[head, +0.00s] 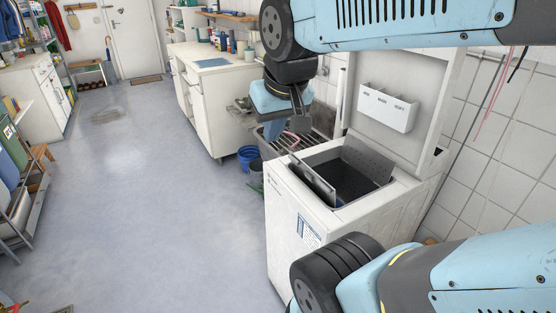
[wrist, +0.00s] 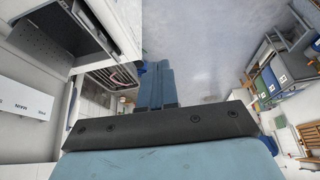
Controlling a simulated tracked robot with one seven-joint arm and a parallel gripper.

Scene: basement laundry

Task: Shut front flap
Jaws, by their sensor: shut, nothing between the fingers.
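The white top-loading washer (head: 290,215) has its lid (head: 410,75) raised at the back. In its top opening the front flap (head: 313,181) stands up and open along the left side, seen nearly edge-on. The perforated rear flap (head: 367,158) is also raised, and the dark drum shows between them. My gripper (head: 299,121) is shut and empty, above and beyond the opening, apart from both flaps. Its blue fingers also show in the wrist view (wrist: 156,88). The washer opening with a perforated grey panel (wrist: 30,40) lies at upper left there.
A white compartment box (head: 388,107) is on the lid's inner side. Behind the washer are a sink unit (head: 315,140), a blue bucket (head: 247,157) and a white cabinet (head: 215,110). A tiled wall (head: 490,170) closes the right.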

